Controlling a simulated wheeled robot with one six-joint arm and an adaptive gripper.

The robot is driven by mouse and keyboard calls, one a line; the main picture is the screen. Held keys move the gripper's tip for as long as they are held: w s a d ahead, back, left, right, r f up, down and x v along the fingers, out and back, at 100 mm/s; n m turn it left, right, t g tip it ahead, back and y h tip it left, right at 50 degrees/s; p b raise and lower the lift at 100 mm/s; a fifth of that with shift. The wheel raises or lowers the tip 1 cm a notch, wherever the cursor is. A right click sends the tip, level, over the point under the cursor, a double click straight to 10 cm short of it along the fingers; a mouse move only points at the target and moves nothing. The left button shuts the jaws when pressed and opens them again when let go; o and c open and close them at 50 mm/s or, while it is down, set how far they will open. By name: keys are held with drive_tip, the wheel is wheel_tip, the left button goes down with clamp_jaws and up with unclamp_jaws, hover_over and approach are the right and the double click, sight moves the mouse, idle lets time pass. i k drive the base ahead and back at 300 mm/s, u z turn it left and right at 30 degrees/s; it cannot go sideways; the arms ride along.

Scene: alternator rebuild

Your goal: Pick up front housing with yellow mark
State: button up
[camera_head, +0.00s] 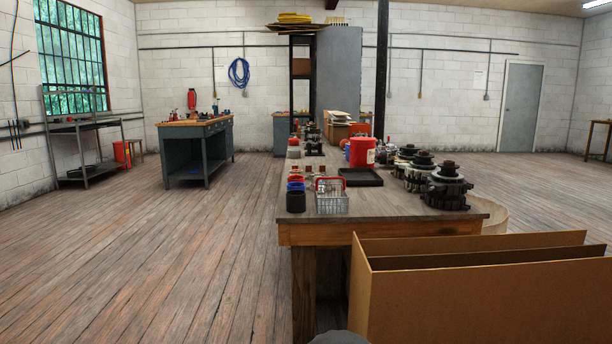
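Several dark metal alternator parts stand in a row along the right side of the long wooden bench (380,228). The nearest dark part (447,190) sits at the bench's near right, with another dark part (420,172) just behind it. A smaller dark part (314,140) stands farther back on the left side. I cannot make out a yellow mark on any of them, so I cannot tell which is the front housing. My gripper is not in view.
A wire basket (331,196), small dark, blue and red containers, a red bucket (362,152) and a black tray (360,177) occupy the bench. A cardboard box (480,300) stands close at front right. Wooden floor (170,260) to the left is clear up to a grey workbench (203,155).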

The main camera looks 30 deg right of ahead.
sight(312, 177)
drive_tip(key=i, duration=0.15)
drive_tip(key=z, duration=0.75)
drive_tip(key=k, duration=0.55)
drive_tip(key=u, duration=0.9)
drive_tip(key=i, duration=1.65)
drive_tip(key=z, duration=0.9)
drive_tip(key=i, duration=0.6)
drive_tip(key=z, duration=0.55)
